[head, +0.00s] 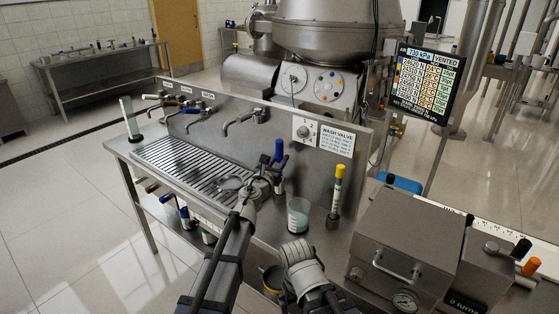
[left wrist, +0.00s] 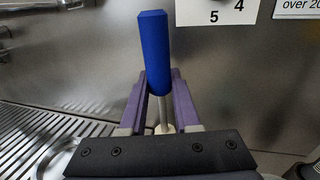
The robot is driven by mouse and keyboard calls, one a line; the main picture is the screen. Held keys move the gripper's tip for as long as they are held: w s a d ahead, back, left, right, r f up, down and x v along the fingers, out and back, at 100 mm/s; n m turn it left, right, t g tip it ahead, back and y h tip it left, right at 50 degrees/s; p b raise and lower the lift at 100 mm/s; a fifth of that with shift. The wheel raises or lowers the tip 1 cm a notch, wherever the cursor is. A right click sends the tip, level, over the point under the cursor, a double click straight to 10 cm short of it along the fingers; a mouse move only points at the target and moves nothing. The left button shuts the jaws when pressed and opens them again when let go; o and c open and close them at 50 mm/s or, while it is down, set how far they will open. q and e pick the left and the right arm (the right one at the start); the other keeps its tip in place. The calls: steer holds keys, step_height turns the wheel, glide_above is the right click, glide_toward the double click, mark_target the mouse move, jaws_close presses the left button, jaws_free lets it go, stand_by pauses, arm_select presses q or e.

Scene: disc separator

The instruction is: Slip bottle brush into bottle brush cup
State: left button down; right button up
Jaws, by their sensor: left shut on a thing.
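A thing with a thick blue handle (head: 279,150) and a thin metal rod, which looks like the bottle brush, is upright in my left gripper (head: 268,180). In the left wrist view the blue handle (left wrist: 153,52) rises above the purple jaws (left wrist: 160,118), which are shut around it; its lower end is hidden. A tall yellow-topped tool (head: 339,178) stands in a narrow metal cup (head: 333,225) at right. I cannot tell which vessel is the bottle brush cup. My right arm's wrist (head: 302,262) is at the counter's front; its fingers cannot be made out.
A beaker (head: 298,216) with pale liquid stands between the left gripper and the yellow-topped tool. A slatted drain (head: 180,160) lies to the left under taps. The steel back panel (head: 225,110) rises behind. A metal box (head: 405,240) with a handle is at right.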

arm_select(q)
steer(key=shift+f, duration=0.15)
steer(key=shift+f+b, duration=0.5)
steer(key=shift+b, duration=0.2)
steer(key=shift+f, duration=0.25)
steer(key=shift+f+b, duration=1.15)
steer(key=shift+b, duration=0.25)
steer(key=c, duration=0.5)
jaws_free()
steer(key=shift+r, duration=0.1)
steer(key=shift+c, duration=0.2)
